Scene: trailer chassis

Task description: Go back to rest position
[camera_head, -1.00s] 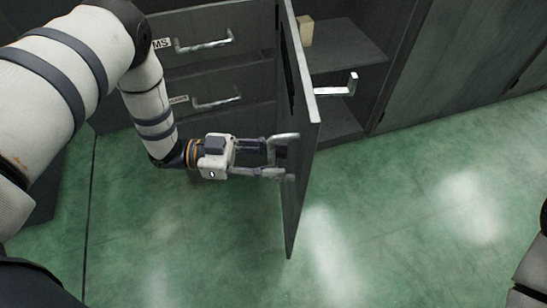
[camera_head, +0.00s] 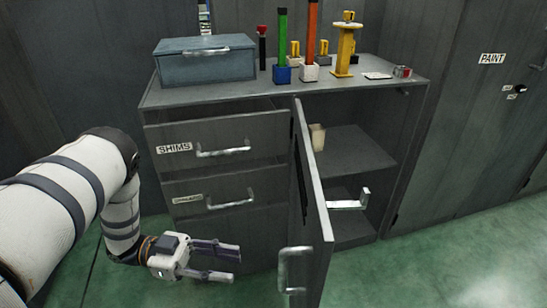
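My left gripper (camera_head: 236,264) is open and empty, in front of the lower left part of a grey cabinet (camera_head: 240,95). Its two fingers point right, toward the cabinet's open door (camera_head: 318,215), and stand apart from the door's handle (camera_head: 294,270). My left arm (camera_head: 60,215) reaches in from the left edge. My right gripper and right arm are out of view.
The door stands swung outward, showing shelves with a small beige block (camera_head: 317,137). The SHIMS drawer (camera_head: 215,148) sticks out slightly. A blue-grey toolbox (camera_head: 206,62) and several tools stand on top. A PAINT locker (camera_head: 480,110) is at right. Green floor (camera_head: 440,260) is clear.

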